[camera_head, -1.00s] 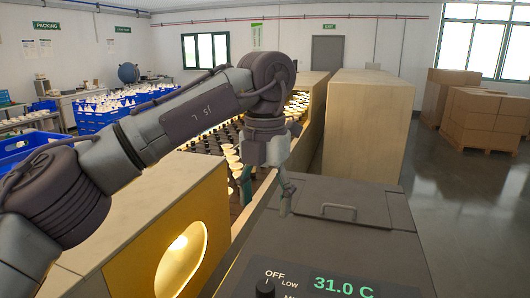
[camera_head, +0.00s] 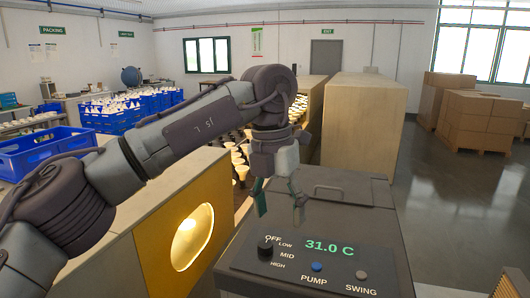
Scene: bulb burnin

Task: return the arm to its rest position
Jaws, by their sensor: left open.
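My left arm comes in from the left and bends down at its wrist. My left gripper (camera_head: 281,206) hangs with its fingers apart and nothing between them, above the front left part of the dark grey machine (camera_head: 345,205). The fingertips appear just behind the control panel and its black knob (camera_head: 265,247); whether they touch the lid I cannot tell. My right gripper is not seen.
The panel shows 31.0 C (camera_head: 330,247), with a blue pump button (camera_head: 316,267) and a grey swing button (camera_head: 361,275). A wooden housing with a glowing oval window (camera_head: 192,237) stands left. A tall wooden box (camera_head: 362,125) stands behind. Floor at right (camera_head: 450,200) is clear.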

